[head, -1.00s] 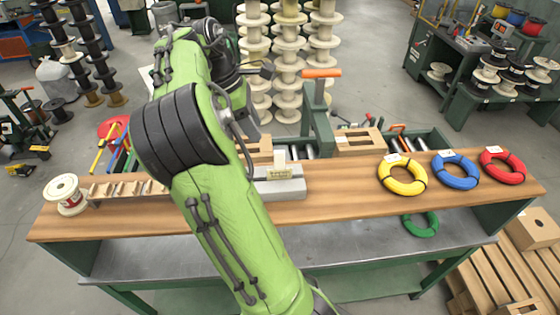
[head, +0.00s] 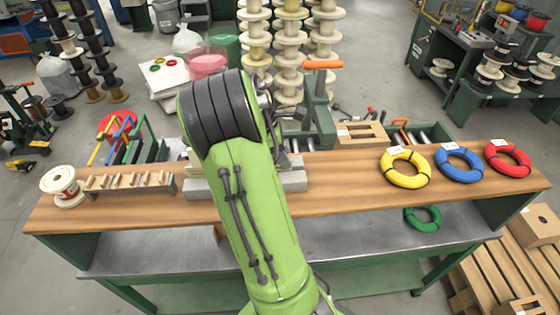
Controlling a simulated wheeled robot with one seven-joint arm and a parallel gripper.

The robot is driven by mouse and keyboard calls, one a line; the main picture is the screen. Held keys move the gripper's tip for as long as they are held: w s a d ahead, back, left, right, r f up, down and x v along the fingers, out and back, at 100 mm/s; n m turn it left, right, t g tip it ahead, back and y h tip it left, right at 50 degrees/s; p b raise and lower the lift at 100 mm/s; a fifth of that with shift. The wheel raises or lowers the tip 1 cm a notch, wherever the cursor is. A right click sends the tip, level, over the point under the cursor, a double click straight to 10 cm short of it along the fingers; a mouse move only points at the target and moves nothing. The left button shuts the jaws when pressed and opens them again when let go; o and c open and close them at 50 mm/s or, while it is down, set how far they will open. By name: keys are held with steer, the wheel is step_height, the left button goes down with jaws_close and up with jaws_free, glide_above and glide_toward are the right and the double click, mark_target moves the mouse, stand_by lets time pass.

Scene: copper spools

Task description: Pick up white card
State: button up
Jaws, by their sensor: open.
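The white card is not visible in the current head view. The grey block (head: 293,180) on the wooden bench top, where a small pale upright piece showed earlier, is now partly covered by my green arm. My gripper (head: 282,149) is mostly hidden behind my arm's black-ringed joint. Only grey and dark metal parts show at the joint's right side, over or just behind the block. The jaws are open. The fingertips cannot be made out, nor whether they touch anything.
A white spool (head: 63,187) and a notched wooden rack (head: 130,181) stand left on the bench top (head: 340,191). Yellow (head: 405,181), blue (head: 459,181) and red (head: 508,160) coils with small white labels lie right. A green vise-like stand (head: 320,110) rises behind. The bench between block and yellow coil is clear.

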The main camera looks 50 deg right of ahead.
steer(key=shift+a, duration=0.1)
jaws_close()
